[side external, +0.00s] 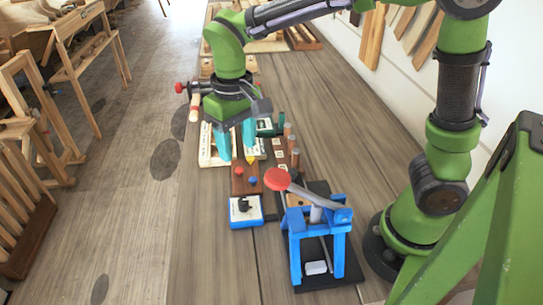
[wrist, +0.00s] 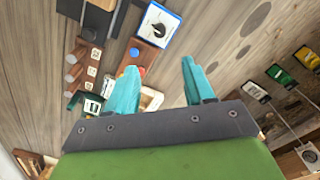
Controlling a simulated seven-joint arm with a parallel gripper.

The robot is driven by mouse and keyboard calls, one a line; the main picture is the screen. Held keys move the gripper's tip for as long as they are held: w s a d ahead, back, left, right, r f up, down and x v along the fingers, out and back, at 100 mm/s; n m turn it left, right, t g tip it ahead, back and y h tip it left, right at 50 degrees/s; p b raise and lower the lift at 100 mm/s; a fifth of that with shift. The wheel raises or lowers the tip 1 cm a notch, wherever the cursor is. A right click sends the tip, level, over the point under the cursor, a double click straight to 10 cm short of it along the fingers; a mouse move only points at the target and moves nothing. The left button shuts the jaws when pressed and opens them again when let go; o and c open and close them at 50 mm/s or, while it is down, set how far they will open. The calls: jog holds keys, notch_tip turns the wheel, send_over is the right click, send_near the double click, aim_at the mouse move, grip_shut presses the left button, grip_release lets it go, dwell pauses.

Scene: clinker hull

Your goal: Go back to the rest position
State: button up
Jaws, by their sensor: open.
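My gripper (side external: 236,150) hangs from the green arm with its two teal fingers pointing down over the far part of the bench items. In the wrist view my gripper (wrist: 159,72) has its fingers spread wide apart, with nothing held between them. In the side view it hangs near a pale wooden tray (side external: 205,158) and a brown board (side external: 240,185) with a red and a blue knob. I cannot tell the exact height of the fingertips above them.
A blue box with a black dial (side external: 245,211) and a blue lever press (side external: 340,250) with a red knob (side external: 277,179) stand nearer the camera. Wooden pegs (side external: 288,130) and a dark green item (wrist: 91,102) are close to the gripper. Bare bench (side external: 345,120) lies to the right.

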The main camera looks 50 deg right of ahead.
jog(key=shift+r, duration=0.4)
jog(key=s+d+r+m+t+y, duration=0.2)
jog(key=s+d+r+t, duration=0.2)
jog(key=s+d+t, duration=0.3)
jog(key=s+d, duration=0.2)
jog(key=s, duration=0.1)
jog(key=shift+s+r+m, duration=0.2)
jog(key=shift+s+m, duration=0.15)
jog(key=shift+m, duration=0.05)
